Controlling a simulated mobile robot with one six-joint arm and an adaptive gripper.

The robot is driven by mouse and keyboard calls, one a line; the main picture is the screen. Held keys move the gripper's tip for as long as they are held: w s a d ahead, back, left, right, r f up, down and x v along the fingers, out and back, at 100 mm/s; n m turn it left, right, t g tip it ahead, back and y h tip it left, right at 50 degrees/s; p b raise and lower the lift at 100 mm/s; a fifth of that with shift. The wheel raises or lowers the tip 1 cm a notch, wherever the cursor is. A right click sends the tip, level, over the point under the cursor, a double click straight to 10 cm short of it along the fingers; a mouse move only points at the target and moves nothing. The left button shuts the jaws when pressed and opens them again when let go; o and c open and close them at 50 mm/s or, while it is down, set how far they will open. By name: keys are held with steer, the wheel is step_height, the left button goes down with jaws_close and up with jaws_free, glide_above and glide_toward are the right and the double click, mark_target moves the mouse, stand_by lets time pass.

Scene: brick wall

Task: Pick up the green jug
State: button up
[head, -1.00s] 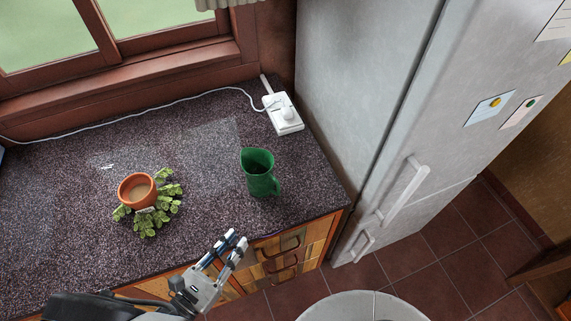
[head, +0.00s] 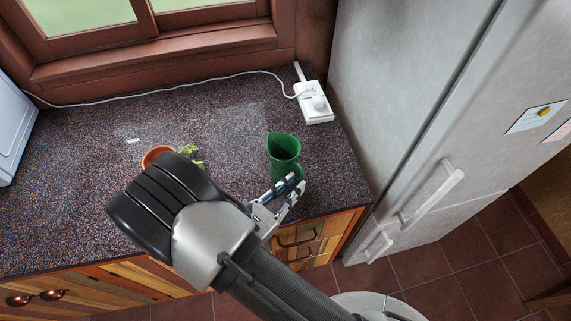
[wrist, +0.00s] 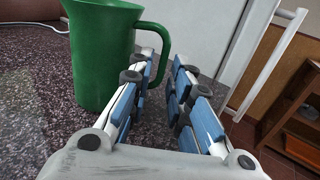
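The green jug (head: 284,153) stands upright on the dark speckled counter (head: 225,125), near its front right corner. In the wrist view the jug (wrist: 101,50) is at the upper left, with its handle (wrist: 158,45) pointing right toward my fingers. My gripper (head: 294,184) is at the jug's front side, low and close to it.
A terracotta pot (head: 157,154) with green leaves stands left, partly hidden by my arm. A white power strip (head: 314,103) with a cable lies behind the jug. A tall grey fridge (head: 400,100) stands right. The counter's middle is clear.

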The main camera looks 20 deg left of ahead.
steer(key=x, duration=0.2)
steer(key=shift+w+d, duration=0.1)
steer(key=shift+w, duration=0.15)
steer(key=shift+c, duration=0.5)
jaws_close()
